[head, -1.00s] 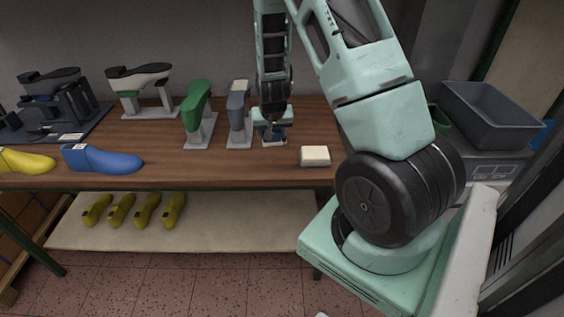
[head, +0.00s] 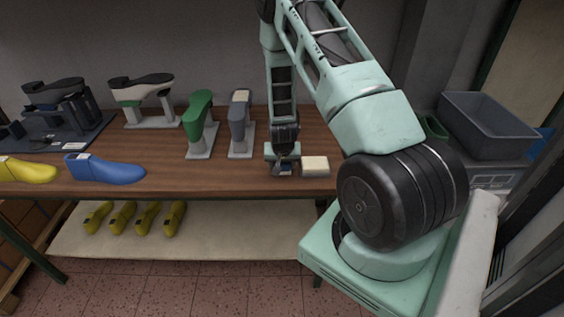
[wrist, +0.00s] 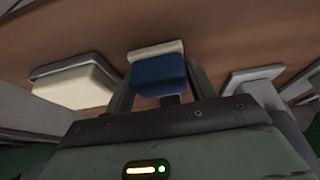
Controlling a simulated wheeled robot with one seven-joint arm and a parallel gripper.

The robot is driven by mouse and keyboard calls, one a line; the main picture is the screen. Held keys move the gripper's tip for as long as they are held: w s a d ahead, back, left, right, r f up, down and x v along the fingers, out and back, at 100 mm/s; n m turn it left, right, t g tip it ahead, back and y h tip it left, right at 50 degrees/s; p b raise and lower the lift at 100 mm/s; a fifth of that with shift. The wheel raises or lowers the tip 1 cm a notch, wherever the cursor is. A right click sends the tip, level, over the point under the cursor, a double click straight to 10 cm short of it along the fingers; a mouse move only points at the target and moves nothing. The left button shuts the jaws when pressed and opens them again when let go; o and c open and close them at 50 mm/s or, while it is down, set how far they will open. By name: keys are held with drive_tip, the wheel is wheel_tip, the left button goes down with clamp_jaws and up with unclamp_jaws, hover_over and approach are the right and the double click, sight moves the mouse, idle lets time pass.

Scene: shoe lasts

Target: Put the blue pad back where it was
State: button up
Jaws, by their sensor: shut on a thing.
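The blue pad (wrist: 158,76) shows in the wrist view between my two fingers, with a cream strip along its far side. My gripper (head: 284,168) is shut on it, pointing down close over the wooden bench near its front edge. In the head view the pad is mostly hidden by the fingers. I cannot tell whether it touches the bench. A cream block (head: 315,166) lies just right of my gripper; it also shows at the left of the wrist view (wrist: 75,87) on a grey base.
A grey last on a stand (head: 240,125) and a green one (head: 198,125) stand behind and left of my gripper. A blue last (head: 105,170) and a yellow one (head: 28,171) lie at the front left. A grey bin (head: 488,128) is at the right.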

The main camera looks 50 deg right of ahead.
drive_tip(key=shift+f, duration=0.2)
drive_tip(key=o, duration=0.9)
